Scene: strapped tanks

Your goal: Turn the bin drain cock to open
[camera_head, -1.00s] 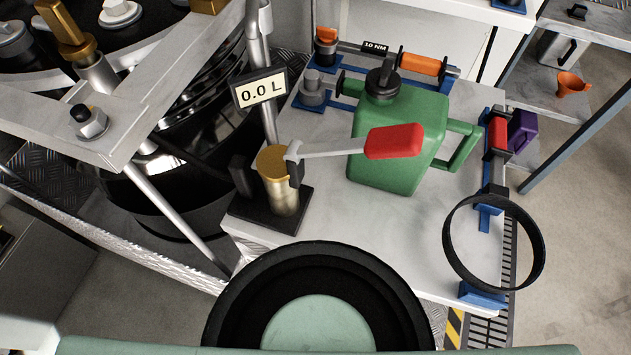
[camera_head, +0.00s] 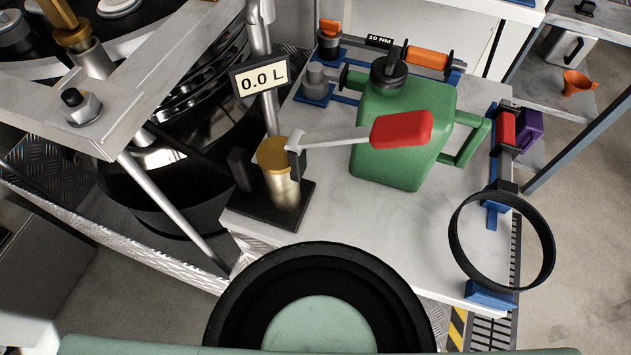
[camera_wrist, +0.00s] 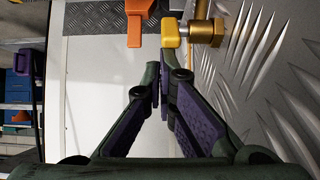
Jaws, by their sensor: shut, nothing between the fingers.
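In the wrist view, a brass fitting (camera_wrist: 208,32) with a yellow lever (camera_wrist: 173,33) sits at the top, close to a diamond-plate surface; it looks like the drain cock. My gripper (camera_wrist: 159,66) is below it in that picture, with its purple-padded fingers shut and nothing between them. The fingertips show a little under the yellow lever and seem apart from it; the depth between them is hard to judge. The head view does not show my gripper, and I cannot make out this yellow lever there.
An orange piece (camera_wrist: 143,22) shows left of the lever. Diamond plate (camera_wrist: 265,75) fills the right of the wrist view.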

